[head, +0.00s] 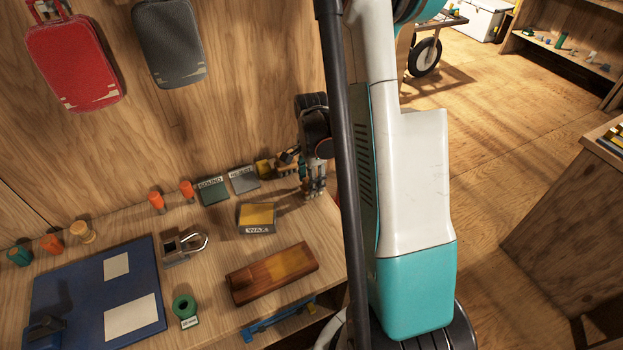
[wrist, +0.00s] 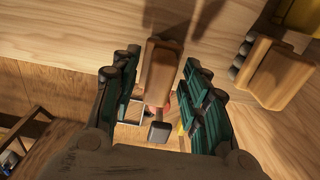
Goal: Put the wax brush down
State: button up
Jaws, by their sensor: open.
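My gripper (head: 315,190) is over the back right end of the wooden bench, its fingers pointing down. In the wrist view my gripper (wrist: 160,88) is open, with green-padded fingers on both sides of a wooden-handled piece (wrist: 160,72), likely the wax brush. Gaps show between it and the fingers. A small dark block (wrist: 159,132) shows below it in the picture. A second wooden piece (wrist: 270,75) with dark round ends lies to the right. I cannot tell for certain which is the wax brush. In the head view my gripper partly hides this spot.
A yellow-topped block marked WAX (head: 257,216) and a brown wooden block (head: 272,273) lie left of my gripper. Green (head: 213,190) and grey (head: 244,180) labelled pads stand at the back. A blue mat (head: 90,300) lies at left. Bare wood lies around the WAX block.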

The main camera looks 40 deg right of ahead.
notch_tip(320, 180, up, 12)
jog(key=p, duration=0.4)
jog(key=shift+f, duration=0.1)
dwell(0.3)
